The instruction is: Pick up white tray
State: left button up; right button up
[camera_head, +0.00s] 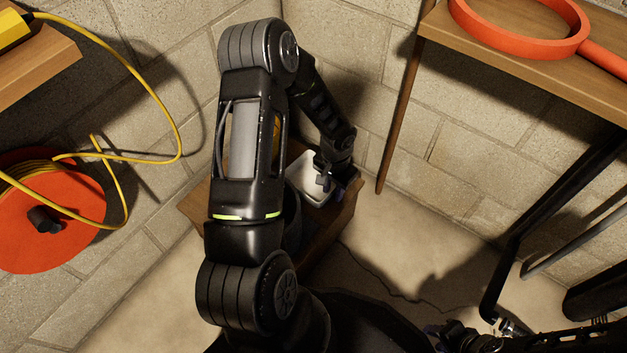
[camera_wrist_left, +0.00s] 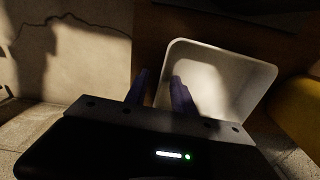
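The white tray (camera_head: 311,178) sits on a small wooden stand, partly hidden by my left arm. It also shows in the left wrist view as a pale open tray with rounded corners (camera_wrist_left: 222,52). My left gripper (camera_head: 325,180) is at the tray's right side in the head view. In the left wrist view its two dark purple fingers (camera_wrist_left: 160,90) stand apart, one outside the tray's near-left wall and one over its inside, with the rim between them. Contact is too dark to judge. My right gripper (camera_head: 440,338) shows only partly at the bottom edge; its fingers are unclear.
The wooden stand (camera_head: 338,218) is in the wall corner. A yellow object (camera_wrist_left: 298,105) is beside the tray. An orange cable reel (camera_head: 50,240) with yellow cable is on the left. A wooden shelf (camera_head: 520,75) with an orange ring-shaped tool (camera_head: 520,48) is upper right. Dark pipes are at right.

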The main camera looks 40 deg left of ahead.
pick_arm(q)
jog(key=shift+c, duration=0.2)
grip_shut()
dwell(1.1)
